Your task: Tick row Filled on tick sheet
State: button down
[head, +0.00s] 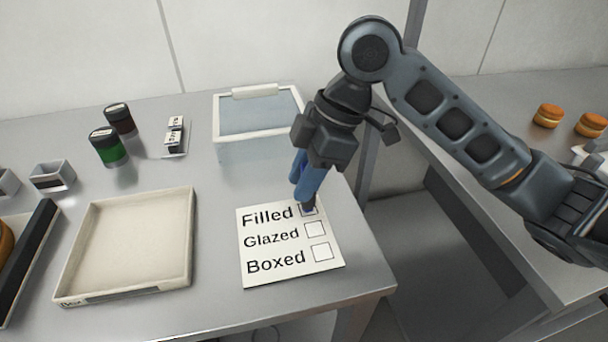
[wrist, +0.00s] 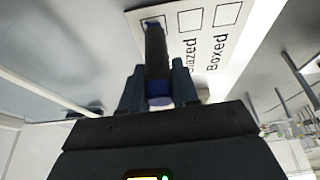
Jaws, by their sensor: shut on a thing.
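The tick sheet (head: 275,262) is a white card lying flat near the table's front right corner. Its rows read Filled, Glazed and Boxed, each with a square box at its right. The Glazed and Boxed boxes are blank. My gripper (head: 308,182) is shut on a dark marker with blue parts (wrist: 156,58) and points down over the sheet. The marker's lower end is at the Filled box (head: 309,209) and partly covers it. Some blue shows inside that box in the wrist view; I cannot tell whether it is ink or the tip.
An empty cream tray (head: 130,240) lies left of the sheet. A clear lidded container (head: 257,115) stands behind. Green (head: 108,148) and dark red (head: 119,119) jars stand at the back left. A gap separates this table from the right counter (head: 520,110) with filled buns (head: 548,115).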

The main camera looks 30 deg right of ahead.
jog(key=shift+f, duration=0.1)
dwell(0.5)
jog(key=shift+r+p, duration=2.75)
jog(key=shift+r, duration=0.8)
